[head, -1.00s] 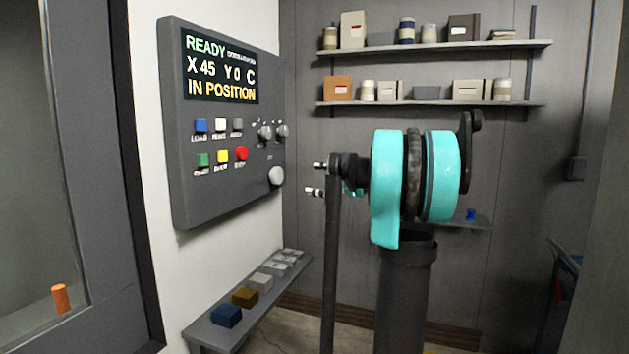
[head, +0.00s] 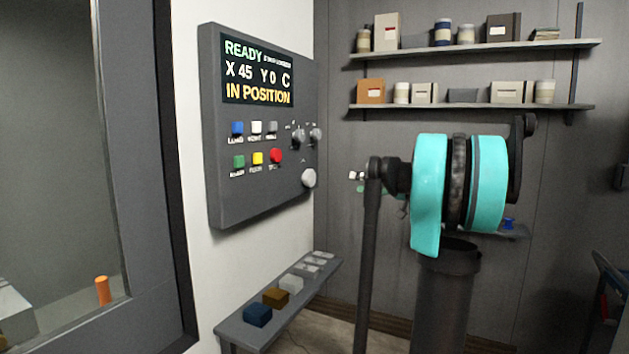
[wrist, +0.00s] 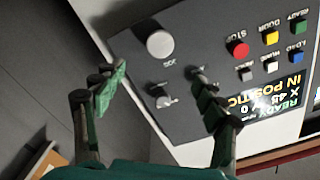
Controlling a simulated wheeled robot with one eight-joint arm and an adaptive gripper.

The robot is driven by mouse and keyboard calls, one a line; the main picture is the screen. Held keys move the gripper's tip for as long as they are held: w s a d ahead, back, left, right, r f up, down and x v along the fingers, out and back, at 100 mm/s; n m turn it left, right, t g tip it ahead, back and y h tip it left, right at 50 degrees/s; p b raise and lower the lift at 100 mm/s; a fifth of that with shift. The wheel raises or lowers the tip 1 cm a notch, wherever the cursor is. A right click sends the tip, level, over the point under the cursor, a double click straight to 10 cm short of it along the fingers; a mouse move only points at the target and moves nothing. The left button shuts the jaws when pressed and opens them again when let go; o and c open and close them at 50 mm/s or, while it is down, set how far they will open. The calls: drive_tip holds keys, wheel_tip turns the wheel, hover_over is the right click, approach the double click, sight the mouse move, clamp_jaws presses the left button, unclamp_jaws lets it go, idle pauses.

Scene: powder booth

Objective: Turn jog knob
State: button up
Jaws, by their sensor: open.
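The jog knob (head: 309,178) is a large pale round knob at the lower right of the grey control panel (head: 228,200). In the wrist view the jog knob (wrist: 160,43) shows near the panel's corner, with a "JOG" label beside it. My gripper (wrist: 158,80) is open and empty, its two dark and green fingers apart; the jog knob lies beyond the gap between them. In the head view my gripper (head: 358,177) is small, to the right of the panel and apart from it, partly hidden by my own arm.
Two small selector knobs (head: 298,139) sit above the jog knob, beside coloured buttons (head: 257,158). The panel screen (head: 258,72) reads READY and IN POSITION. A narrow bench (head: 235,322) with several blocks stands below. Shelves (head: 470,106) hang at the back.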

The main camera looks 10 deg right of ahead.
drive_tip(key=d+n, duration=0.1)
drive_tip(key=n, duration=0.6)
approach(312, 178)
drive_tip(key=x, duration=0.9)
drive_tip(key=shift+w, duration=0.25)
drive_tip(key=shift+f, duration=0.1)
drive_tip(key=c, duration=1.1)
drive_tip(key=shift+m, duration=0.3)
